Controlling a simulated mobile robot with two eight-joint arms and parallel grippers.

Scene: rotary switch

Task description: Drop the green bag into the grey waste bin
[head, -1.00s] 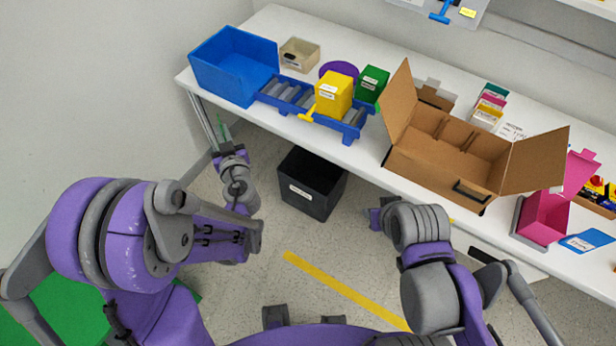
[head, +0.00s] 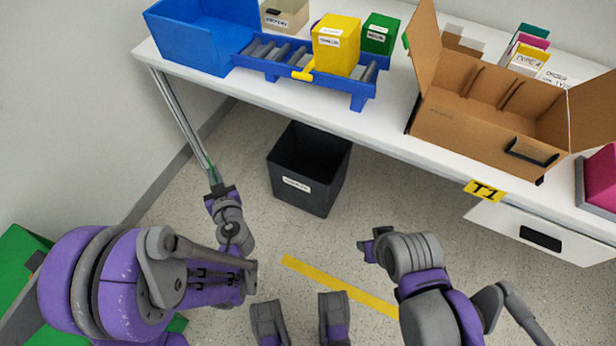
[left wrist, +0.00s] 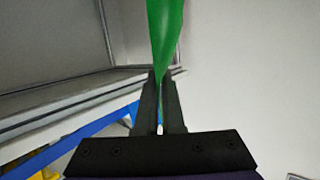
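The dark grey waste bin (head: 305,195), with a small white label on its front, stands on the floor under the table's front edge. Its open top faces up and its inside looks empty. My left gripper (head: 217,185) is left of the bin. It is shut on the green bag (left wrist: 165,35), which shows as a thin green strip (head: 209,170) in the head view. In the left wrist view the bag is pinched between the fingertips of the left gripper (left wrist: 160,80). My right gripper (head: 370,246) is right of the bin, and its fingers are too unclear to judge.
The white table (head: 385,140) carries a blue bin (head: 195,45), a blue roller tray with a yellow box (head: 336,45), a green box (head: 380,35) and an open cardboard box (head: 470,125). A table leg (head: 183,120) stands beside my left gripper.

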